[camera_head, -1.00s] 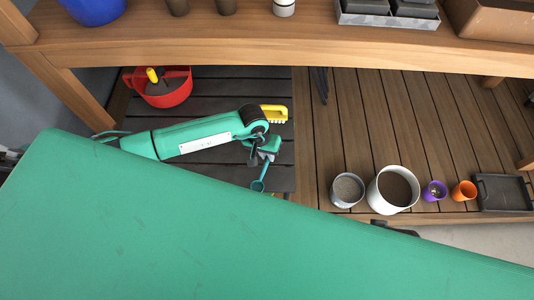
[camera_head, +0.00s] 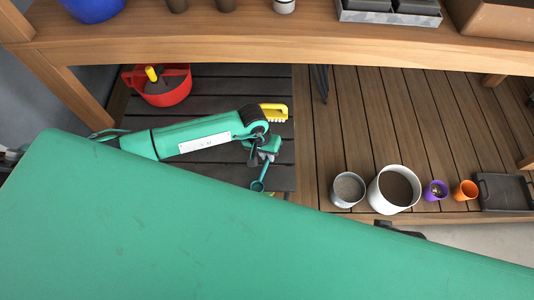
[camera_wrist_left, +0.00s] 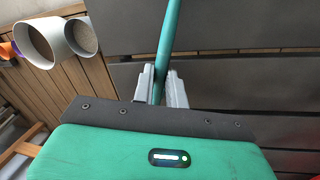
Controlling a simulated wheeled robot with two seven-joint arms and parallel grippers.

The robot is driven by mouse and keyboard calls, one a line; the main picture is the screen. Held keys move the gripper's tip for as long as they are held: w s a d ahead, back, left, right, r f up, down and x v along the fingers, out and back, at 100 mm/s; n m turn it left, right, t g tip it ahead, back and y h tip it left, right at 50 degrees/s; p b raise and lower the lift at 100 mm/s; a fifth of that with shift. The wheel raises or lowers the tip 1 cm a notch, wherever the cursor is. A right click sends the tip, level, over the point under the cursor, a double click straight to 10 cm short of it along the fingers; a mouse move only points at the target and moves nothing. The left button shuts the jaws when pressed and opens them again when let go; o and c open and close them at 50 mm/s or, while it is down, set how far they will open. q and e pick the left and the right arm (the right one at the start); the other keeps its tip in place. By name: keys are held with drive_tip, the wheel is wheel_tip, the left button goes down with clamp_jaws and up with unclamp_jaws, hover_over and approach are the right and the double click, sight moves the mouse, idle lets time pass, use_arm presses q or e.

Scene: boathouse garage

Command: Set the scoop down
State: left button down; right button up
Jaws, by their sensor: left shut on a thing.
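The teal scoop (camera_head: 257,186) hangs from my left gripper (camera_head: 268,155) over the dark slatted section (camera_head: 215,170) of the lower shelf. Its small round bowl points down and toward the front edge. In the left wrist view, my left gripper (camera_wrist_left: 161,84) is shut on the scoop's teal handle (camera_wrist_left: 168,40), which runs up out of the frame. The bowl is not visible there. I cannot tell whether the scoop touches the slats. My right gripper does not show.
A red pot (camera_head: 168,92) with a yellow-handled tool and a yellow brush (camera_head: 274,113) lie behind the arm. To the right stand a grey pot (camera_head: 348,189), a white pot (camera_head: 394,189), purple and orange cups and a black tray (camera_head: 504,192). An upper wooden shelf (camera_head: 300,45) overhangs.

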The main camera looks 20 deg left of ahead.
use_arm(q)
drive_tip(key=shift+f, duration=0.15)
drive_tip(key=c, duration=1.3)
unclamp_jaws()
drive_tip(key=shift+c, duration=0.5)
drive_tip(key=c, duration=0.3)
drive_tip(key=shift+c, duration=0.2)
drive_tip(key=p+v, duration=0.7)
drive_tip(key=v, duration=0.8)
